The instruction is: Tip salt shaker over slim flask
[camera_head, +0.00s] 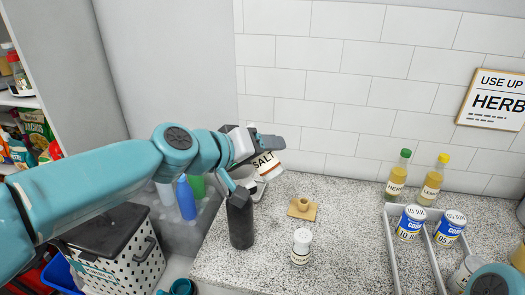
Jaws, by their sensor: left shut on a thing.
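My left gripper (256,160) is shut on the salt shaker (266,165), a pale container with a "SALT" label. The shaker is tilted and held above the left part of the counter; part of it is hidden by the gripper. A slim black flask (241,222) stands upright on the counter just below and left of the shaker. My right gripper is not in view.
A tan holder (303,208) and a white shaker (301,246) stand right of the flask. A grey divided tray (393,240) holds blue-labelled cans (411,223). Two oil bottles (397,178) stand behind it. A dotted bin (105,250) is left, below the counter (345,215).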

